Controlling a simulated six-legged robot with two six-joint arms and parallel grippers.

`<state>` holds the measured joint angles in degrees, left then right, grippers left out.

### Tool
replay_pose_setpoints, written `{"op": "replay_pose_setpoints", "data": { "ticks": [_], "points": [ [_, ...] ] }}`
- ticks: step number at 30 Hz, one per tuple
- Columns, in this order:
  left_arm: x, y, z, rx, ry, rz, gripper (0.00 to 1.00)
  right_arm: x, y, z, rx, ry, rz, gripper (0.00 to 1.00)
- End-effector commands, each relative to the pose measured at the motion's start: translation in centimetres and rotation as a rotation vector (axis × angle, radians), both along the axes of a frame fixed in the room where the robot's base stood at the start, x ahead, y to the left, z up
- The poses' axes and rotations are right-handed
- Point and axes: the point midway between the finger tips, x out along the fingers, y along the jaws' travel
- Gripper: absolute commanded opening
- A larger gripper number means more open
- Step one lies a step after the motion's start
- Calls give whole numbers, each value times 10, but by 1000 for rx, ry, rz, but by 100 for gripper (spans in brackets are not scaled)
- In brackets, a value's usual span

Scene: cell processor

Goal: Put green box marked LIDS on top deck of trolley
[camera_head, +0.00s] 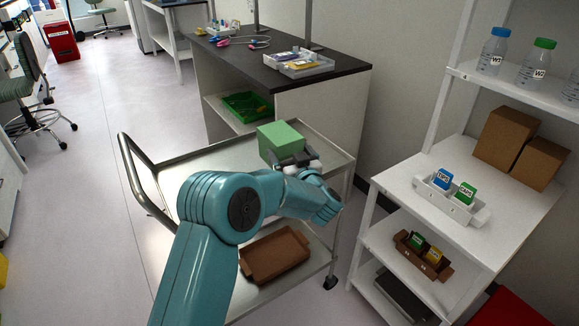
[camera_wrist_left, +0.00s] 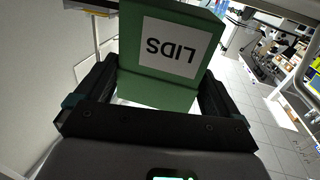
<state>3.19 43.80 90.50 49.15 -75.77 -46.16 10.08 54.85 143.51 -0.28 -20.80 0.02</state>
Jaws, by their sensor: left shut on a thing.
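The green box (camera_head: 280,141) is held in my left gripper (camera_head: 292,163) over the far right part of the trolley's top deck (camera_head: 205,165). In the left wrist view, the box (camera_wrist_left: 160,85) sits between the two dark fingers of the gripper (camera_wrist_left: 155,95), with its white LIDS label facing the camera and upside down. I cannot tell whether the underside of the box touches the deck, because my gripper and arm hide it. The visible part of the top deck is bare metal. My right gripper is not in view.
A brown tray (camera_head: 275,256) lies on the trolley's lower deck. The trolley handle (camera_head: 143,180) stands at left. A white shelf unit (camera_head: 480,190) with bottles, cartons and small boxes is at right. A dark-topped bench (camera_head: 335,67) stands behind the trolley.

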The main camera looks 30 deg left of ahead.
Motion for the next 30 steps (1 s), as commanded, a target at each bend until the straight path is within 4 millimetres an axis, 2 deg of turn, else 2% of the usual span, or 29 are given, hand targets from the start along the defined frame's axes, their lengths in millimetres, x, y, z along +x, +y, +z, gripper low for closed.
{"op": "replay_pose_setpoints", "data": {
  "ticks": [3,6,17,18,26,30],
  "points": [
    [0,0,-22,0,5,0,41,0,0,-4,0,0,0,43],
    [0,0,-36,1,4,0,41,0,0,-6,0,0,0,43],
    [0,0,-41,1,1,0,41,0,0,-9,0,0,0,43],
    [0,0,-39,0,1,-1,100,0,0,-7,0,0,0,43],
    [0,0,-34,0,1,0,100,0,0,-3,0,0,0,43],
    [-11,-18,-36,-1,4,-5,100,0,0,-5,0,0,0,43]
  ]
}}
